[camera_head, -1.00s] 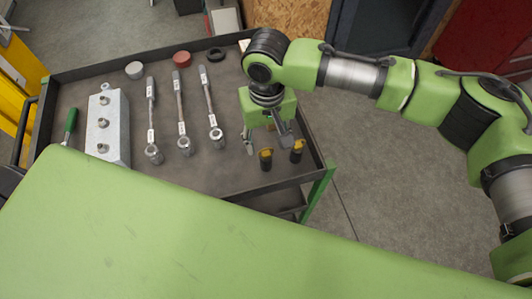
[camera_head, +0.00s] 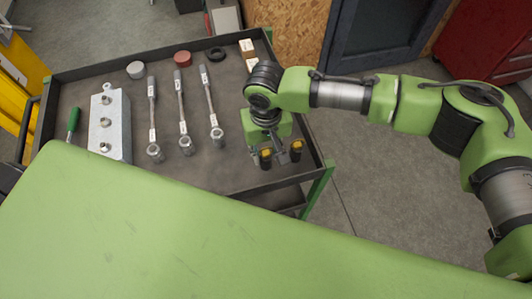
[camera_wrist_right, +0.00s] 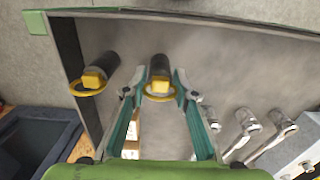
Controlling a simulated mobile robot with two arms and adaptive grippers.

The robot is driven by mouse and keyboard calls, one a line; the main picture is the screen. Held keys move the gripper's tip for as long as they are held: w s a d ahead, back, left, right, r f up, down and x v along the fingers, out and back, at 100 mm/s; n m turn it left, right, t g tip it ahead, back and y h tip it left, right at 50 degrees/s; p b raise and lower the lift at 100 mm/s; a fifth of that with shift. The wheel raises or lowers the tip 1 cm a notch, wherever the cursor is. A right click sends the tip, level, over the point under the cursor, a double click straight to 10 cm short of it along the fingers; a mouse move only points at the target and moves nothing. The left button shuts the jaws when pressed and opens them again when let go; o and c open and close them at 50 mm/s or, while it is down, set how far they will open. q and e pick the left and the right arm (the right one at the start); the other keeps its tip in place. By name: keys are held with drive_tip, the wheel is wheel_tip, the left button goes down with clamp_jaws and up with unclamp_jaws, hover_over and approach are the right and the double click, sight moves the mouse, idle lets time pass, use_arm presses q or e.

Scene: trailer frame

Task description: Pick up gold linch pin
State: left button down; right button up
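Two dark cylinders with gold-yellow tops stand on the cart's top tray near its right front corner. The left linch pin (camera_head: 265,160) lies between my right gripper's fingers; its gold ring and top (camera_wrist_right: 159,88) show in the right wrist view. The second linch pin (camera_head: 296,151) stands just to the right, outside the fingers, and shows at the left in the wrist view (camera_wrist_right: 95,79). My right gripper (camera_head: 267,153) points down with its fingers (camera_wrist_right: 155,94) apart, one on each side of the pin. Contact is not clear. My left gripper is not in view.
The cart tray (camera_head: 232,172) has a raised rim. Several long tools (camera_head: 181,110) lie left of my gripper, beside a grey metal block (camera_head: 109,130) and a green-handled tool (camera_head: 72,122). A red puck (camera_head: 183,58) and small boxes (camera_head: 247,47) lie at the back.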

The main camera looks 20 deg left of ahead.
drive_tip(key=shift+r, duration=0.1)
wheel_tip(320, 180, up, 10)
drive_tip(key=shift+f+b, duration=0.1)
drive_tip(key=shift+b, duration=0.5)
drive_tip(key=shift+o, duration=0.6)
drive_tip(key=shift+c, duration=0.6)
